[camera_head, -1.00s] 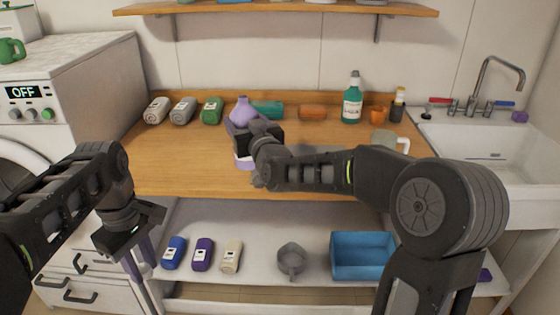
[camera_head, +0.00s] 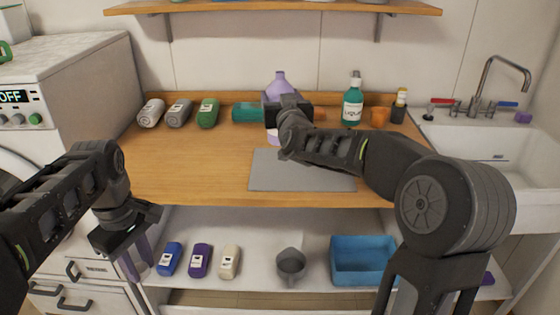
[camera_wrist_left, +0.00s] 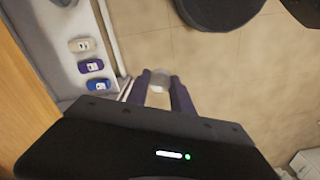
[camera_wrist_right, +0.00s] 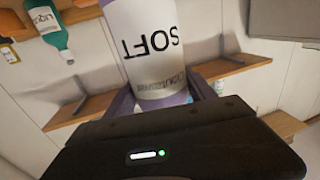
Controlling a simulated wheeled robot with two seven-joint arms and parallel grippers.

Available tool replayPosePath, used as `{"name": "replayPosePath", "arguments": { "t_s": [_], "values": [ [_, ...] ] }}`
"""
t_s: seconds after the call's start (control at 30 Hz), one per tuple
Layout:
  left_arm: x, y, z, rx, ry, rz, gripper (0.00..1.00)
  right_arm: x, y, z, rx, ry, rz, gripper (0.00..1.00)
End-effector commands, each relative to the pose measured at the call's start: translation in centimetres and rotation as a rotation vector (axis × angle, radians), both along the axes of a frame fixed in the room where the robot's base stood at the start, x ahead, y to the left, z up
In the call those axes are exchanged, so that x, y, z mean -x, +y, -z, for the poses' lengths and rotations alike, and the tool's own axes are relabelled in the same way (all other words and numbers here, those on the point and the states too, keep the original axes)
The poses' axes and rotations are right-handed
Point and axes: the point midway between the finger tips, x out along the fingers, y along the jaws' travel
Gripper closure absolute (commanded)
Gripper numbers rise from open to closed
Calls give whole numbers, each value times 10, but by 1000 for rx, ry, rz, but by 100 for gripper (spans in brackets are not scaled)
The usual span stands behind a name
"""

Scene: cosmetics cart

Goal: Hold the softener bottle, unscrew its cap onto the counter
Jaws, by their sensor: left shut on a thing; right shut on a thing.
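The softener bottle has a lilac top (camera_head: 280,82) showing above my right gripper (camera_head: 284,104), which is shut on its body. In the right wrist view its white label reading SOFT (camera_wrist_right: 152,45) fills the space between the fingers. The narrow neck shows no separate cap in the head view. Whether its base touches the counter (camera_head: 190,165) is hard to tell. My left gripper (camera_head: 138,264) is low, in front of the cart's lower shelf. In the left wrist view it is shut on a small pale round cap (camera_wrist_left: 160,78), over the floor.
A grey mat (camera_head: 300,180) lies on the counter below my right forearm. A teal bottle (camera_head: 352,104), an orange cup (camera_head: 379,116) and rolled towels (camera_head: 179,112) stand along the back. A blue bin (camera_head: 362,258) and a grey pot (camera_head: 291,262) are on the lower shelf. The counter's left front is clear.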

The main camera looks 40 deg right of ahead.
Motion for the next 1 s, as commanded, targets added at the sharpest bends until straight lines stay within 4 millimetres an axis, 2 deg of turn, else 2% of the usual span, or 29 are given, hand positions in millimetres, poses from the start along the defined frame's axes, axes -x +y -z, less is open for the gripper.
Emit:
{"name": "replayPosePath", "arguments": {
  "t_s": [0.3,0.43,0.73,1.0],
  "values": [
    [0,0,4,0,0,0,100,0,0,50,0,1,0,100],
    [0,0,4,0,0,0,100,0,0,57,2,-2,0,100],
    [0,0,4,0,0,0,100,0,0,59,1,-3,0,100],
    [0,0,3,0,0,0,100,0,0,91,2,-1,0,100]
  ]
}}
